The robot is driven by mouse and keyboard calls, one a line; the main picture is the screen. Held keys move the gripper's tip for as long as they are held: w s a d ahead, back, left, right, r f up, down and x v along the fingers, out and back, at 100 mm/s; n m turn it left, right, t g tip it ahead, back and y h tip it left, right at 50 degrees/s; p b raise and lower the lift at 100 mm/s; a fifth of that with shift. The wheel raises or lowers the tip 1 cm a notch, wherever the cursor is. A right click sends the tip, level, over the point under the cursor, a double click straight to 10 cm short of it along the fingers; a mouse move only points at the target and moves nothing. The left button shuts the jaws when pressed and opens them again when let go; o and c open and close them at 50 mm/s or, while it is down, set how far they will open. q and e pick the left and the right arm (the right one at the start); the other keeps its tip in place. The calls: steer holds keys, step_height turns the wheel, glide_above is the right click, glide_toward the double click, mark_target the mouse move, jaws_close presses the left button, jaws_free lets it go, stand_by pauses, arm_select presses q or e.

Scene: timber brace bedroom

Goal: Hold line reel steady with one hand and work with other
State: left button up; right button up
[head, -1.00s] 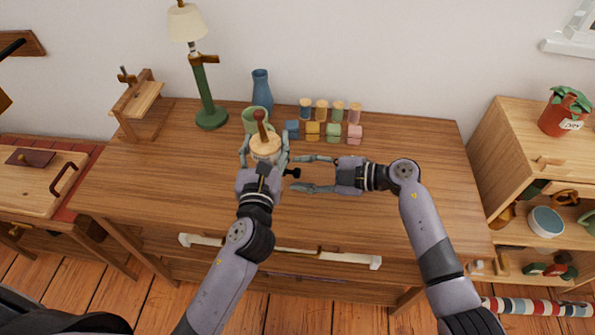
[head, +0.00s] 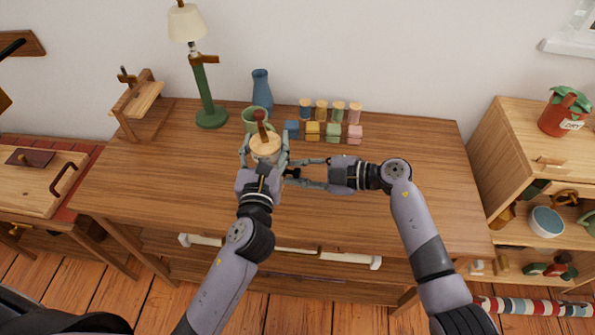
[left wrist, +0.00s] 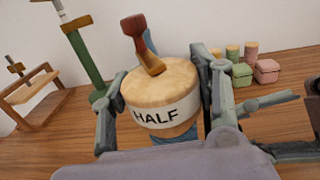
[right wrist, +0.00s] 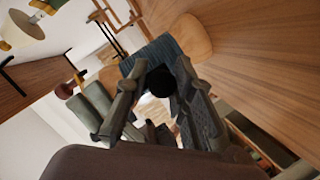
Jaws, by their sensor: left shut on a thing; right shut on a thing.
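The line reel (head: 266,147) stands upright on the desk, with a pale wooden top, a brown crank-like handle (left wrist: 142,42) and a white band reading "HALF" in the left wrist view (left wrist: 165,112). Blue line shows below the band. My left gripper (head: 264,156) is shut around the reel, one finger on each side. A black knob (right wrist: 160,82) sticks out of the reel's right side. My right gripper (head: 296,172) has its fingers around this knob and is shut on it; the knob is mostly hidden in the head view.
A green mug (head: 251,116) and blue vase (head: 262,90) stand behind the reel. Several spools (head: 322,110) and coloured blocks (head: 333,132) are rowed at the back. A green lamp (head: 206,95) stands at left. The desk's right side (head: 420,165) is clear.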

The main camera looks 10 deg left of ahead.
steer(key=shift+s+f, duration=0.1)
steer(key=shift+s, duration=0.05)
jaws_close()
steer(key=shift+w+n+t, duration=0.2)
steer(key=shift+n+t, duration=0.1)
steer(key=shift+n, duration=0.2)
steer(key=shift+w, duration=0.1)
steer(key=w+n, duration=0.1)
steer(key=n, duration=0.1)
steer(key=w+n+t, duration=0.1)
steer(key=n, duration=0.1)
steer(key=shift+r+t+y, duration=0.3)
steer(key=shift+r, duration=0.05)
steer(key=n, duration=0.2)
steer(key=w+r+n+t, duration=0.1)
steer(key=shift+w+r+n+y, duration=0.1)
steer(key=shift+r+n+y, duration=0.05)
steer(key=shift+n+y, duration=0.25)
steer(key=shift+w+a+r+n+t+y, duration=0.1)
steer(key=shift+w+r+n+t+y, duration=0.15)
steer(key=shift+n, duration=0.45)
steer(key=shift+r+n+t+y, duration=0.15)
steer(key=shift+r+n+y, duration=0.15)
steer(key=shift+n, duration=0.4)
